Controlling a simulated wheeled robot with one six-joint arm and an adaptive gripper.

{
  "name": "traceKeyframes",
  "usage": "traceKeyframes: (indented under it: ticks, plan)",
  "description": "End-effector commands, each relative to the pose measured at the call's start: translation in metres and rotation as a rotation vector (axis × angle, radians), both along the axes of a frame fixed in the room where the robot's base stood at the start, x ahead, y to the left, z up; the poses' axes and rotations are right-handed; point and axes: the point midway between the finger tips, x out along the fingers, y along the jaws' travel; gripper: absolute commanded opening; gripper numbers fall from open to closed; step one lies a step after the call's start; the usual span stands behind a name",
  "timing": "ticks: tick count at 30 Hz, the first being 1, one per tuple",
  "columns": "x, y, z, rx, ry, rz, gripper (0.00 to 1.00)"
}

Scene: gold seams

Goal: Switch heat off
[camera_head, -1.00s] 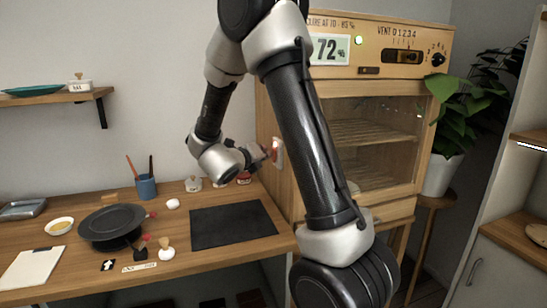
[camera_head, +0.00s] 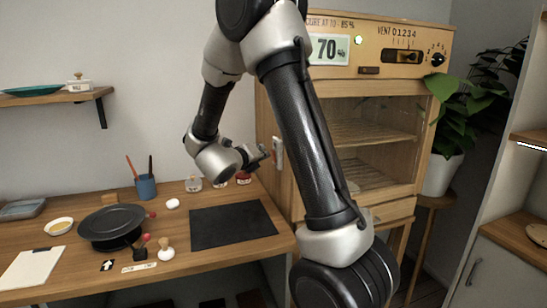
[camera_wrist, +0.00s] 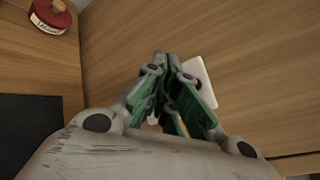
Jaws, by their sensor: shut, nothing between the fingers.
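The wooden cabinet (camera_head: 375,85) stands right of the bench with its display (camera_head: 328,49) reading 70 and a green light (camera_head: 358,40) lit. A pale switch plate (camera_head: 278,153) is on the cabinet's left side wall, and no red shows on it. In the wrist view the white plate (camera_wrist: 205,80) is partly hidden behind my fingers. My gripper (camera_head: 263,152) is shut and empty, just left of the plate. In the wrist view my gripper (camera_wrist: 167,62) points at the wooden wall beside the plate. I cannot tell whether it touches.
The bench (camera_head: 120,200) holds a dark mat (camera_head: 230,225), a black round plate (camera_head: 112,222), a brush cup (camera_head: 146,187) and small jars. A red-lidded jar (camera_wrist: 52,14) is near the cabinet wall. A potted plant (camera_head: 455,120) stands at the right.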

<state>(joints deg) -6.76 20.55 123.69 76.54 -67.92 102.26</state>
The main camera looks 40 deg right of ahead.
Motion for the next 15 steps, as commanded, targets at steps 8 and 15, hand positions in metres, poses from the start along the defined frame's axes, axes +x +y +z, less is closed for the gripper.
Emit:
traceKeyframes:
  ticks: [8, 15]
  plan:
    - [0.007, 0.021, 0.004, 0.0, -0.002, 0.003, 0.0]
    - [0.013, 0.043, 0.007, 0.001, -0.001, 0.003, 0.0]
